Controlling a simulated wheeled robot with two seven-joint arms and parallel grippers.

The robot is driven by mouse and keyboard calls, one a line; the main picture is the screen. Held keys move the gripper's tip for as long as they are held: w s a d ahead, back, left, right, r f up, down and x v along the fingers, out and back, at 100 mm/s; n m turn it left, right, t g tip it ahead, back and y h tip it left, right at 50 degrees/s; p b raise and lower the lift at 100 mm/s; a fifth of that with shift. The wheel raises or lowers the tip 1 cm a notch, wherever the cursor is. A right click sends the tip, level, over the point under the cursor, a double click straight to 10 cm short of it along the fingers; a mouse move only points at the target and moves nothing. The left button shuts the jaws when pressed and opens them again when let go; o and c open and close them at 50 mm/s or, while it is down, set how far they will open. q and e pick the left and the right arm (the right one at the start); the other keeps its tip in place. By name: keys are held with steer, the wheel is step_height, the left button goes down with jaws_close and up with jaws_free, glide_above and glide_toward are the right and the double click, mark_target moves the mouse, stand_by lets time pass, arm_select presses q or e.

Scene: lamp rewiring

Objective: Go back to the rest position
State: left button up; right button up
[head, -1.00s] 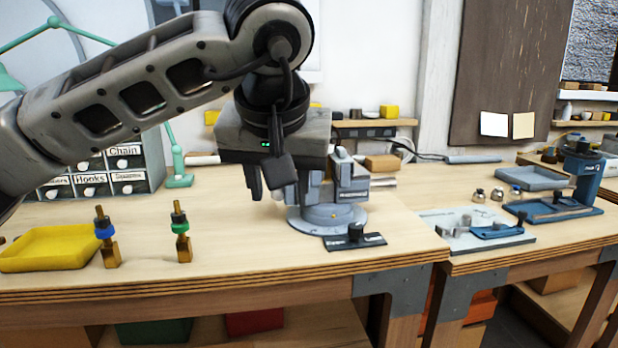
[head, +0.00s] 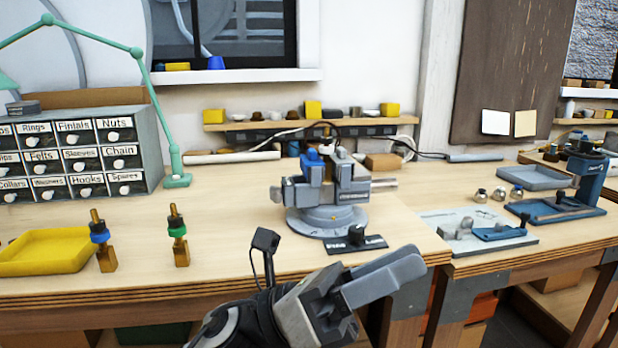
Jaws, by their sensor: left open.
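My left gripper (head: 388,275) is low in the middle of the head view, in front of the bench's front edge. It is open, its fingers point to the right, and I see nothing held between them. The grey vise (head: 325,195) stands on its round base on the bench, beyond the gripper and apart from it. A blue part (head: 312,160) shows at the top of the vise. My right gripper is not in view.
Two brass posts, one with a blue ring (head: 100,235) and one with a green ring (head: 177,228), stand beside a yellow tray (head: 45,268). A labelled drawer cabinet (head: 140,150) and green lamp (head: 176,170) are behind. A black plate (head: 356,245) lies before the vise.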

arm_select(q)
steer(key=w+a+f+n+t+y, duration=0.3)
steer(key=a+f+n+t+y, duration=0.55)
steer(key=n, duration=0.85)
steer(key=w+a+f+n+t+y, duration=0.5)
steer(key=f+n+t, duration=0.5)
steer(key=n, duration=0.7)
steer(key=s+a+f+n+g+y, duration=0.3)
steer(key=s+f+n, duration=0.3)
steer(key=f, duration=0.3)
steer(key=s+a+f+n+g+y, duration=0.4)
steer(key=s+f+n, duration=0.3)
steer(key=f, duration=0.3)
steer(key=shift+s+a+p, duration=0.3)
steer(key=shift+s+a, duration=0.35)
steer(key=shift+s, duration=0.15)
steer(key=shift+c, duration=0.5)
